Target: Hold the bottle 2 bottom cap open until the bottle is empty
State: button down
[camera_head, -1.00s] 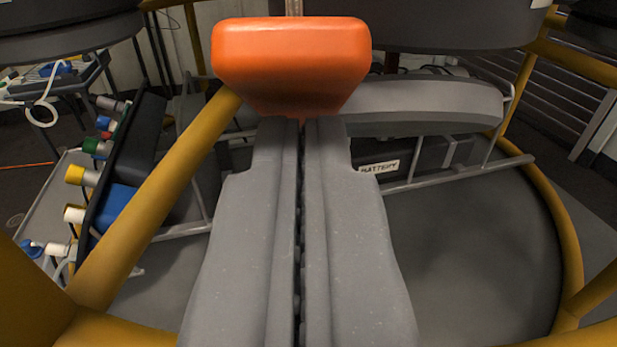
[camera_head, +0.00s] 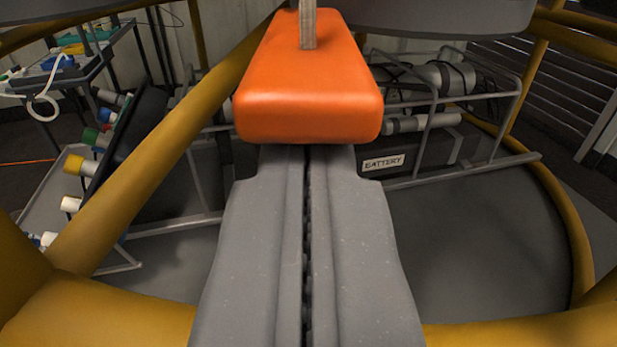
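My gripper (camera_head: 306,152) points forward with its two grey fingers side by side and only a thin dark gap between them. An orange padded block (camera_head: 308,95), which looks like a handle, is right at the fingertips and covers them. I cannot tell whether it is touched or only overlaps in the view. A narrow metal rod (camera_head: 307,22) rises from its top. A dark grey rounded body (camera_head: 440,18), perhaps a bottle's underside, hangs above it at the top edge. No bottle number, cap opening or flow of contents can be made out.
Thick yellow tubes (camera_head: 160,150) frame the space left, right and below. A box labelled battery (camera_head: 410,160) sits behind the bars on the right. A dark panel with coloured connectors (camera_head: 135,130) leans at left. The floor patch (camera_head: 480,240) at right is clear.

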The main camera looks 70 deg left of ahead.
jog(key=p+v, duration=0.1)
jog(key=v, duration=0.9)
jog(key=shift+p, duration=0.3)
dwell(0.6)
jog(key=shift+s+f, duration=0.1)
jog(key=w+d+r+m+t+h, duration=0.1)
jog(key=w+d+r+t+h, duration=0.25)
jog(key=w+d+r, duration=0.35)
jog(key=w+d+r+m+t+h, duration=0.1)
jog(key=w+d+r+t+h, duration=0.25)
jog(key=r, duration=0.55)
jog(key=w+d+r+m+t+h, duration=0.1)
jog(key=d+r+m+t+h, duration=0.15)
jog(key=d+r, duration=0.45)
jog(key=d+r+m+t+h, duration=0.2)
jog(key=d+r+h, duration=0.15)
jog(key=r, duration=0.55)
jog(key=s+d+r+m+h, duration=0.45)
jog(key=s+d+r, duration=0.4)
jog(key=r, duration=0.35)
jog(key=s+d+r+m+g, duration=0.1)
jog(key=s+r, duration=0.2)
jog(key=s, duration=0.4)
jog(key=s+d+r+m+g, duration=0.1)
jog(key=s+r, duration=0.3)
jog(key=s, duration=0.4)
jog(key=shift+s+d+r+m, duration=0.3)
jog(key=shift+d+m, duration=0.1)
jog(key=shift+m, duration=0.2)
